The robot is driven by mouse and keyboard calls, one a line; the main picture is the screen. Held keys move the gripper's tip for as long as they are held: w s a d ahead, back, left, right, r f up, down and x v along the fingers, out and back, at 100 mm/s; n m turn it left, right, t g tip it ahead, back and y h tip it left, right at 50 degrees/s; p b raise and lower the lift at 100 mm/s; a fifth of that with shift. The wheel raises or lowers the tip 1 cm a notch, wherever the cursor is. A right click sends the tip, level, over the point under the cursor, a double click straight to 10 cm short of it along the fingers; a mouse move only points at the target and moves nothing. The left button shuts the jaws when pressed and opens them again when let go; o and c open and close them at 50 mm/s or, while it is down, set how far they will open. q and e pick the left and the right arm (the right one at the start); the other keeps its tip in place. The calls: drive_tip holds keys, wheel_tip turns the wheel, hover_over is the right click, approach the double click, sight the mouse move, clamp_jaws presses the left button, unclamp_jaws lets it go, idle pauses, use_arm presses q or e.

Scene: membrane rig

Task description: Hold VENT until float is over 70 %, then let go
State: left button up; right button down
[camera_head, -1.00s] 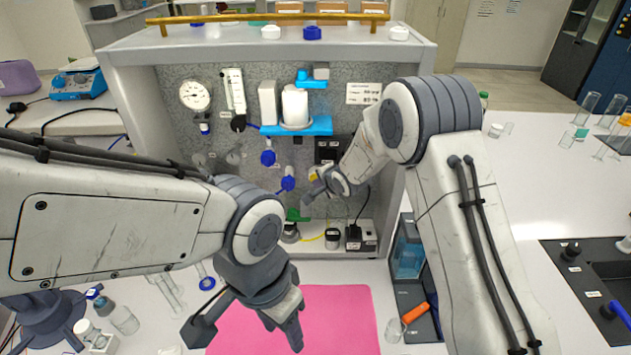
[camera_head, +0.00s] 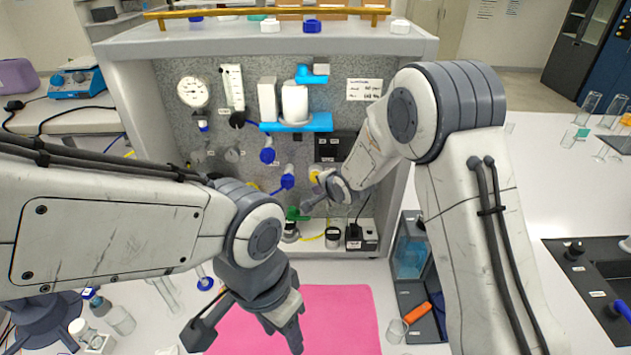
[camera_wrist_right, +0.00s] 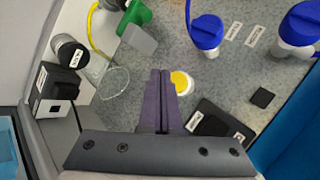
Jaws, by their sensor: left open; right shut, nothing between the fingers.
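A round yellow button (camera_head: 314,174) in a white ring sits on the grey speckled panel (camera_head: 225,70). It shows clearly in the right wrist view (camera_wrist_right: 181,83); I cannot read a VENT label on it. My right gripper (camera_head: 307,204) is shut and empty, just below the button in the head view. In the right wrist view its closed fingertips (camera_wrist_right: 160,73) are left of the button and appear apart from it. A clear upright flow tube (camera_head: 233,88) hangs at upper left; its float level is too small to read. My left gripper (camera_head: 245,338) is open and empty above the pink mat (camera_head: 335,315).
Blue-capped valves (camera_head: 287,181) and a green-handled part (camera_head: 295,214) are near the right gripper. A blue shelf (camera_head: 315,123) carries white canisters above. A black adapter (camera_head: 354,236) and a dark-lidded jar (camera_head: 332,237) stand at the panel's foot. Glassware stands at lower left.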

drive_tip(key=shift+s+b, duration=0.55)
drive_tip(key=shift+s, duration=1.15)
drive_tip(key=s+d+n+g+h+b, duration=0.1)
drive_tip(key=s+n+g+b, duration=0.3)
drive_tip(key=s+n, duration=0.5)
drive_tip(key=s+d+f+n+g+h+b, duration=0.1)
drive_tip(key=s+n, duration=0.8)
drive_tip(key=s, duration=1.9)
drive_tip(key=d+g+b, duration=0.2)
drive_tip(key=g+b, duration=0.2)
drive_tip(key=shift+s+f+h, duration=0.3)
drive_tip(key=shift+s+h, duration=0.1)
